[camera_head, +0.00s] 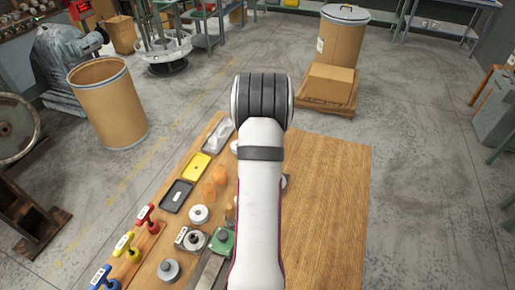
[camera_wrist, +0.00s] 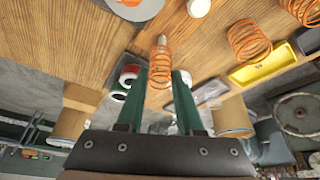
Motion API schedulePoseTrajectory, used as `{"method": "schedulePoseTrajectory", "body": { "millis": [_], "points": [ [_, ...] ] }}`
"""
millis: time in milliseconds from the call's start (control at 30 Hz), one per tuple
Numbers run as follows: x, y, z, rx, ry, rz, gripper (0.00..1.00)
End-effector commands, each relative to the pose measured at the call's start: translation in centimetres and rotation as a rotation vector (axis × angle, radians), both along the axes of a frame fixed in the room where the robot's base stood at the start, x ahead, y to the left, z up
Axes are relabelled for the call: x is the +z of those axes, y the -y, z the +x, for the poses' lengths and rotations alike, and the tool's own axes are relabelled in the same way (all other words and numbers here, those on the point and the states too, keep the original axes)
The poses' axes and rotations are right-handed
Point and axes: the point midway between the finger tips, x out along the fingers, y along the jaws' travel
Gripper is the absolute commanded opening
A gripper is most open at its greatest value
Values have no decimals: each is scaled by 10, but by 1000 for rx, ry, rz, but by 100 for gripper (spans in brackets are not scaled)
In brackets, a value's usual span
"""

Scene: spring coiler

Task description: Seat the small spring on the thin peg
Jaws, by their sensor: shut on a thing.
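A narrow orange coil, the small spring (camera_wrist: 160,66), is between the two green fingers of my gripper (camera_wrist: 168,82) in the wrist view. The fingers are shut on it. A pale, thin tip, seemingly the thin peg (camera_wrist: 162,40), shows at the spring's far end against the wooden table. I cannot tell how far the spring sits around it. Two wider orange springs (camera_wrist: 248,40) stand to the right, apart from the gripper. In the head view my arm hides my gripper, the small spring and the peg.
The wooden table (camera_head: 328,205) is bare on its right. Left of my arm are a yellow tray (camera_head: 196,167), a black tray (camera_head: 177,196), a white spool (camera_head: 199,215), a green block (camera_head: 222,241) and colored-handled tools (camera_head: 127,246). A grey disc (camera_wrist: 135,8) lies near the spring.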

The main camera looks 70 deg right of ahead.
Motion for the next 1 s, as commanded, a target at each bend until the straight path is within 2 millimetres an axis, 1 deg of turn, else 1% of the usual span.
{"method": "schedulePoseTrajectory", "body": {
  "millis": [367, 1000],
  "points": [
    [-1, 0, 0, 0, 0, 0, 4],
    [-12, 0, 0, 0, 0, 0, 4]
  ]
}}
